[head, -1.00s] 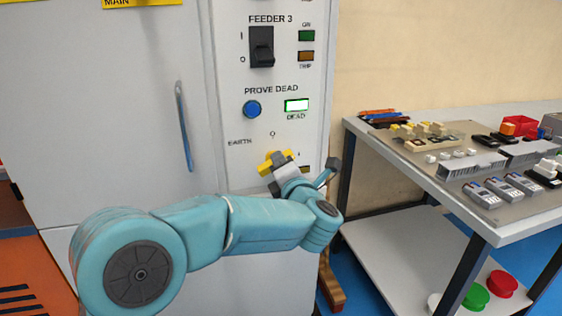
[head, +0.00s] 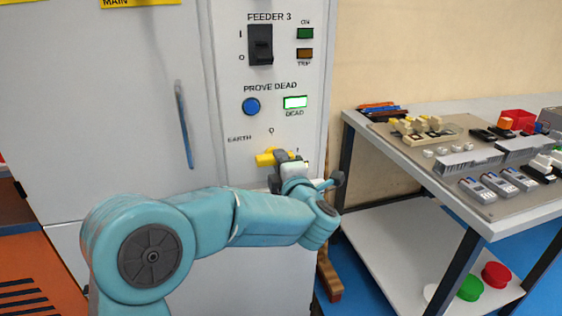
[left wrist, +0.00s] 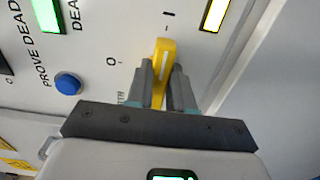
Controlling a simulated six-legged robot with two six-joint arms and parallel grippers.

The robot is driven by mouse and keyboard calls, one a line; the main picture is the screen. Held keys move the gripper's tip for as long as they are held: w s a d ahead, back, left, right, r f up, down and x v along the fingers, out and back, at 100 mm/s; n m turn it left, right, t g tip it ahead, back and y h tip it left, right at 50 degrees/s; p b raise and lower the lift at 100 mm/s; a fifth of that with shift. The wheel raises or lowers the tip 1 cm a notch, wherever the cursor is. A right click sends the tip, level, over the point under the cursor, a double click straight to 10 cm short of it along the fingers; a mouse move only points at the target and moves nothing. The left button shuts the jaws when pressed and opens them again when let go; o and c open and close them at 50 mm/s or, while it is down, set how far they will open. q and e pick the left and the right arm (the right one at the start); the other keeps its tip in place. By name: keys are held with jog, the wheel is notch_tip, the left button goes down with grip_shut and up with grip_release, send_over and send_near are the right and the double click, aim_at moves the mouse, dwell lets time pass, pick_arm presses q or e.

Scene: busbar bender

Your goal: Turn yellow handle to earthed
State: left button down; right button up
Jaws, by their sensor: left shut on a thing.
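The yellow handle (head: 265,158) is on the cabinet panel below the prove-dead row and lies about level in the head view, beside the EARTH label (head: 239,138). My left gripper (head: 285,160) is shut on the handle. In the left wrist view the handle (left wrist: 165,52) stands between the two fingers of the gripper (left wrist: 162,88), its end pointing at the I mark (left wrist: 168,13). The O mark (left wrist: 110,62) is off to its side. My right gripper is not in view.
A lamp (left wrist: 215,14) beside the handle glows yellow. The DEAD lamp (head: 295,102) is lit near the blue button (head: 251,107); the black Feeder 3 switch (head: 260,45) is above. A loaded workbench (head: 512,228) stands right of the cabinet.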

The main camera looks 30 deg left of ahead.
pick_arm(q)
jog(key=shift+a+r, duration=0.1)
jog(key=shift+r, duration=0.1)
jog(key=c, duration=1.2)
grip_release()
jog(key=shift+o, duration=1)
jog(key=shift+w+f, duration=0.1)
jog(key=shift+f, duration=0.05)
jog(key=v, duration=1.6)
jog(key=shift+p, duration=0.35)
